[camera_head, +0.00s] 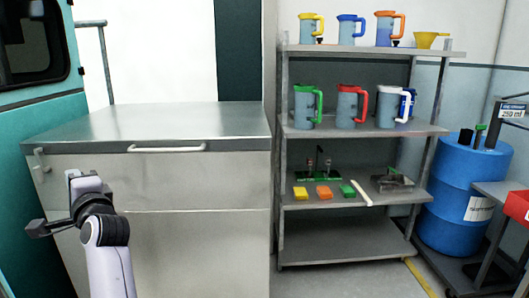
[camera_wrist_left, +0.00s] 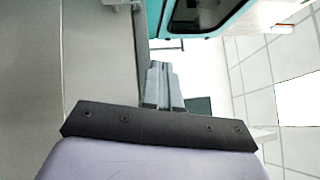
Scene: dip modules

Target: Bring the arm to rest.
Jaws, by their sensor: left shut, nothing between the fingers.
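My left arm (camera_head: 108,262) rises from the bottom left of the head view, in front of a steel cabinet. Its forearm is pale lilac with dark joints. My left gripper (camera_head: 35,229) points left at the end of the bent wrist, in front of the cabinet's left side. In the left wrist view the two grey fingers (camera_wrist_left: 160,75) are together, with nothing between them. My right gripper is in neither view.
The steel cabinet (camera_head: 190,122) has a bare top. A metal shelf (camera_head: 340,255) with jugs, sponges and tools stands to its right. A blue barrel (camera_head: 462,180) and a cart (camera_head: 500,200) are at the far right. A teal vehicle (camera_head: 45,115) is at the left.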

